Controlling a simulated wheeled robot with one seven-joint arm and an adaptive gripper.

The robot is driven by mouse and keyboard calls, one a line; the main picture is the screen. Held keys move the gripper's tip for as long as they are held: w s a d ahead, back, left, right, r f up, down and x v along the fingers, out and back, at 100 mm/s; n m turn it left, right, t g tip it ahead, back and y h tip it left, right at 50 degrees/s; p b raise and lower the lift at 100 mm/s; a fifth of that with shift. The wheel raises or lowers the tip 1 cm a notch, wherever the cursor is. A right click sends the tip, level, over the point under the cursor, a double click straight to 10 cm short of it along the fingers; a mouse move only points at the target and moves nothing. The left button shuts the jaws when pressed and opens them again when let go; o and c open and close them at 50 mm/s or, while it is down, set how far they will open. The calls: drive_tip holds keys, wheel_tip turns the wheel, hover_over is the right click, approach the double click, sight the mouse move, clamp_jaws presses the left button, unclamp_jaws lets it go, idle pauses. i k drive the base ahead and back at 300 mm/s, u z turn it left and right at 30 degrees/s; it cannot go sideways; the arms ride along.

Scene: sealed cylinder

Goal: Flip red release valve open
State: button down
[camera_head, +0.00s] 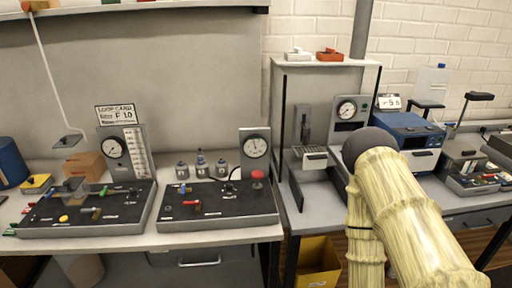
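Several red parts could be the release valve, and I cannot tell which one it is. On the middle black panel (225,212) there is a small red lever (192,204) lying flat near the left side. A red round knob (257,175) stands at that panel's right end. The left black panel (120,222) carries a small reddish lever (97,214). A unit at the far right also has a small red part (489,176). My gripper is not in view; only my pale yellow arm shows at the right front, away from the panels.
Dial gauges (255,147) (114,149) stand behind the panels. Several small metal cylinders (201,166) stand behind the middle panel. A shelf frame (325,61) with dark posts rises right of it. A yellow bin (318,262) is below. The space above the middle panel looks clear.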

sight(197, 203)
drive_tip(key=k, duration=1.3)
drive_tip(key=u, duration=0.6)
drive_tip(key=i, duration=1.4)
drive_tip(key=z, duration=0.4)
